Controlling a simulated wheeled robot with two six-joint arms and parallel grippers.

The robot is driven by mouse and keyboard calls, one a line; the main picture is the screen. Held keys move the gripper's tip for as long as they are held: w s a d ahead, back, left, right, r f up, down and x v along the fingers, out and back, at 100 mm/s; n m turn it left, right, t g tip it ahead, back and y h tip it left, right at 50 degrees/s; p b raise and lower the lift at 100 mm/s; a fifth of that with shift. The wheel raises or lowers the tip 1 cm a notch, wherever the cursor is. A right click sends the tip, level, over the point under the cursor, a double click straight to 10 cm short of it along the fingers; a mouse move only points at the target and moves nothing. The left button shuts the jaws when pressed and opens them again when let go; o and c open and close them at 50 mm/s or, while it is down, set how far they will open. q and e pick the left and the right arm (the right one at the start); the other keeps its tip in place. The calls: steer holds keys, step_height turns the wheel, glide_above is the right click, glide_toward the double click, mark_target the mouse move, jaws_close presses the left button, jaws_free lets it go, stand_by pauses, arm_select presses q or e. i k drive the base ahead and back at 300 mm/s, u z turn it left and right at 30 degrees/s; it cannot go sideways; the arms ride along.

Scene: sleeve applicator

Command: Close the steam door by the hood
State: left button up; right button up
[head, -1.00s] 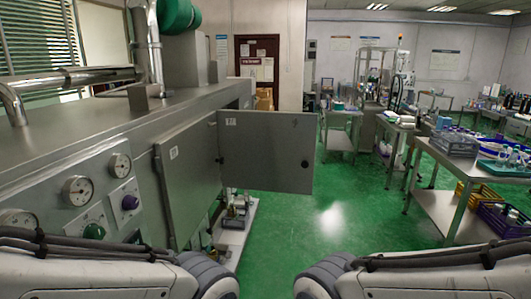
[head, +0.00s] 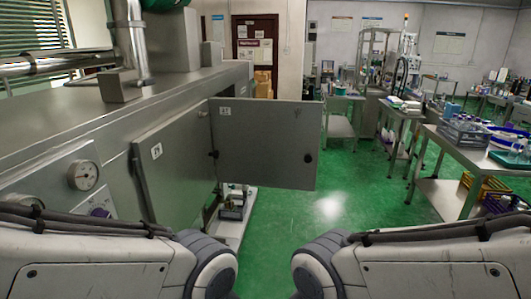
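A grey steam door (head: 265,146) stands swung open from the side of the long metal machine (head: 120,110), sticking out to the right into the aisle. It has a small label at its upper left and a dark round knob (head: 308,158) near its right edge. A second grey panel (head: 172,170) on the machine's side, left of the open door, lies flush or nearly so. A metal pipe (head: 128,45) rises from the machine's top; I cannot tell which part is the hood. Both my arms show at the bottom, but neither gripper is in view.
Green floor (head: 335,215) is clear right of the door. A low white platform with small fittings (head: 232,208) sits below the door. Metal tables with bottles and trays (head: 465,150) stand at the right. Cardboard boxes (head: 263,82) are at the back by a brown door.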

mark_target(261, 142)
steer(key=z, duration=0.6)
steer(key=i, duration=0.9)
steer(key=u, duration=0.3)
